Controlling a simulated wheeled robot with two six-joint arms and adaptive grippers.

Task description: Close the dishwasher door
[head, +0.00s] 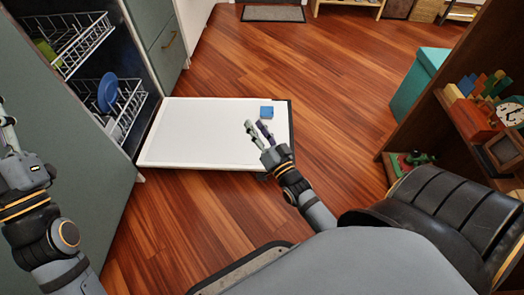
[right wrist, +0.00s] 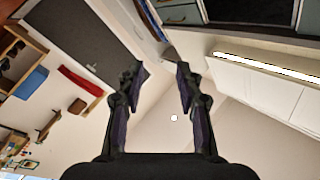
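The dishwasher door (head: 210,130) is folded down flat, its white inner face up, low over the floor in the head view. The dishwasher's dark opening with wire racks (head: 130,100) is at the left. My right gripper (head: 257,127) appears over or near the door's right end; its fingers are apart and empty. The right wrist view shows these fingers (right wrist: 158,80) spread with nothing between them; I cannot make out the door there. My left gripper (head: 5,122) is at the left edge, partly cut off, in front of the grey-green cabinet.
A blue plate (head: 107,92) stands in the lower rack. A shelf with toys (head: 480,120) and a teal box (head: 418,85) are at the right. Wooden floor (head: 320,80) beyond the door is clear.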

